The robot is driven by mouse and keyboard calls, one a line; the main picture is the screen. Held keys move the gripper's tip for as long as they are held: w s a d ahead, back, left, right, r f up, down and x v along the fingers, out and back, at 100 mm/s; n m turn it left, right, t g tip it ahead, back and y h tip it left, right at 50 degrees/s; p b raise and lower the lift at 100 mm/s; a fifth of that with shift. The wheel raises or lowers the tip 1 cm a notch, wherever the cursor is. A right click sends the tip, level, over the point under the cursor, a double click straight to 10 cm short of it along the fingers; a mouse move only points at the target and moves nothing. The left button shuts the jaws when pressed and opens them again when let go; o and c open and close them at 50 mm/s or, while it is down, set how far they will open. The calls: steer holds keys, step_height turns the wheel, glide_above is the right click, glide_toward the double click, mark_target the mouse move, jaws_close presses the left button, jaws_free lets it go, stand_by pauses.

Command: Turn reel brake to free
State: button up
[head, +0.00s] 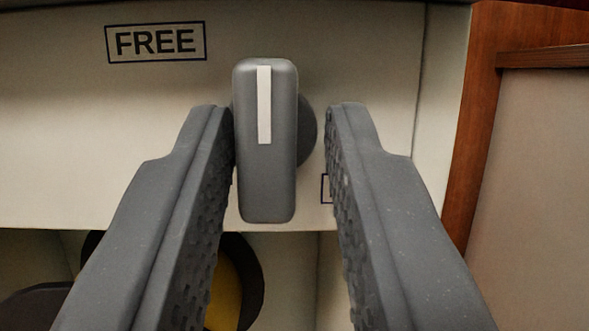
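The reel brake handle (265,185) is a grey rounded bar with a white stripe at its upper end. It stands upright on a dark round hub on a pale panel (60,130), stripe pointing up. A boxed FREE label (156,42) sits up and left of it. Part of another boxed label (326,188) shows low on the right, mostly hidden by the right finger. My gripper (280,115) is open, with one finger on each side of the handle. The left finger is close against the handle's left side; I cannot tell if they touch. A gap shows on the right.
A wooden frame edge (480,120) with a beige panel stands at the right. Below the pale panel is an open recess with a dark and yellow round object (226,290), partly hidden by my left finger.

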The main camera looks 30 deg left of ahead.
steer(key=shift+s+a+r, duration=0.2)
steer(key=shift+a+r, duration=0.2)
steer(key=shift+r, duration=0.3)
steer(key=shift+s+d+f, duration=0.15)
steer(key=shift+f, duration=0.15)
steer(key=f+p+v, duration=0.1)
steer(key=v, duration=1.2)
steer(key=shift+d+f, duration=0.2)
steer(key=shift+d, duration=0.15)
